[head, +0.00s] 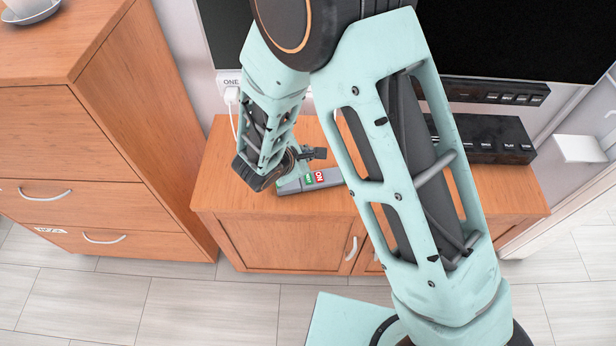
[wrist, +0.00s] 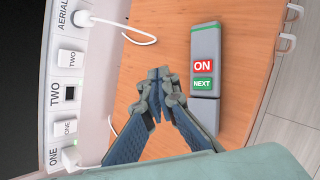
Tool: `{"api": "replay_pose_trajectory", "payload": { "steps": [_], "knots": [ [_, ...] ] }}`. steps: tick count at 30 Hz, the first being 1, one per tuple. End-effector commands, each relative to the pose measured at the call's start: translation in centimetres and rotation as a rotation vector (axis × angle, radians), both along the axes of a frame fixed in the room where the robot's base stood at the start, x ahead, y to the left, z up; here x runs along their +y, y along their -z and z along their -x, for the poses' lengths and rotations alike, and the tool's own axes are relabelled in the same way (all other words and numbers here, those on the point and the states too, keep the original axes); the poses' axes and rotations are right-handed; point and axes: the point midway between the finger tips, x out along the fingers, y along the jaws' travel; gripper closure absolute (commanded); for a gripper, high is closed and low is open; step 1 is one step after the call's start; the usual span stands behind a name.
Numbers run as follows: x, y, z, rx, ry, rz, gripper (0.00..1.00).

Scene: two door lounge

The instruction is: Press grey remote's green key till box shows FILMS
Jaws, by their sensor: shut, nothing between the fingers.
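The grey remote (head: 345,176) lies on the low wooden cabinet; it also shows in the wrist view (wrist: 205,40). It has a red key (wrist: 203,66) reading ON and a green key (wrist: 203,86) reading NEXT. My gripper (wrist: 160,74) is shut and empty, its tips left of the keys in the wrist view. In the head view my gripper (head: 318,153) is just behind the remote; I cannot tell its height above the cabinet. The black box (head: 483,137) stands at the cabinet's right, partly hidden by my arm. I can read no FILMS on it.
A dark screen (head: 520,35) hangs behind, with a labelled black strip (head: 495,92) at its lower edge. A taller wooden drawer unit (head: 75,115) stands at left.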

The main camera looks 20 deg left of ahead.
Motion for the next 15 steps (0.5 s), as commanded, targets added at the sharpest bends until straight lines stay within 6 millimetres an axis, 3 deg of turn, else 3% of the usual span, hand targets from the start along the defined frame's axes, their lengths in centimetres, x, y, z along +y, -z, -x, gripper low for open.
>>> {"api": "replay_pose_trajectory", "payload": {
  "steps": [8, 15],
  "knots": [
    [-0.1, 1.1, 0.0, 0.0, 0.0, 0.002, 1.0],
    [-0.1, 4.1, 0.0, 0.002, 0.001, 0.003, 1.0]
  ]
}}
